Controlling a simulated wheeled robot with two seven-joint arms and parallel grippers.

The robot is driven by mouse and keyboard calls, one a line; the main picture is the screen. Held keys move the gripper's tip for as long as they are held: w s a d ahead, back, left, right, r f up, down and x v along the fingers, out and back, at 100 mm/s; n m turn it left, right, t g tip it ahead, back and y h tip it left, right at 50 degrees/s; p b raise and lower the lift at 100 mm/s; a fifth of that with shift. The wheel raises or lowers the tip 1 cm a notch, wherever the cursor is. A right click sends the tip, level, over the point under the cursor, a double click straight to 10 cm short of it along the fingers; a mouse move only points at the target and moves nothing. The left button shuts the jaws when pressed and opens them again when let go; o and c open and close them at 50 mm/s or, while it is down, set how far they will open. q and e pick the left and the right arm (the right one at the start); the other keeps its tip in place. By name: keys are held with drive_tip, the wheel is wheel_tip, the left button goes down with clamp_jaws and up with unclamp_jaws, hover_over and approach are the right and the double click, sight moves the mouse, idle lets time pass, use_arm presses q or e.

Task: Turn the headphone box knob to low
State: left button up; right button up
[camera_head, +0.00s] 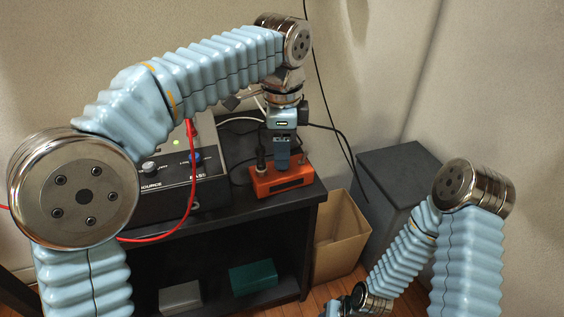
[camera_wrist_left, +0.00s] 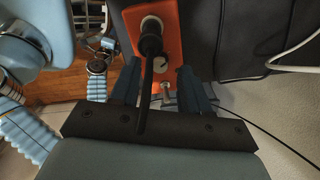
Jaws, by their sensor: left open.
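The headphone box looks to be the small orange box (camera_head: 280,181) at the right end of the dark shelf top. A black plug (camera_head: 261,155) stands in it. In the left wrist view the orange box (camera_wrist_left: 133,22) shows the black plug (camera_wrist_left: 150,42) and a small silver knob (camera_wrist_left: 160,62). My left gripper (camera_head: 282,166) points down over the box. In the left wrist view its open fingers (camera_wrist_left: 160,88) are on either side of the knob's area; I cannot tell whether they touch it. The knob's setting is not readable. My right gripper (camera_head: 340,306) is partly cut off at the bottom.
A black device (camera_head: 160,205) with knobs and a red cable (camera_head: 193,180) stands left of the orange box. Black cables run behind. A cardboard bin (camera_head: 338,240) and a dark grey cabinet (camera_head: 400,160) stand right of the shelf (camera_head: 230,222).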

use_arm(q)
drive_tip(key=shift+f, duration=1)
drive_tip(key=shift+c, duration=0.3)
clamp_jaws()
drive_tip(key=shift+r, duration=0.1)
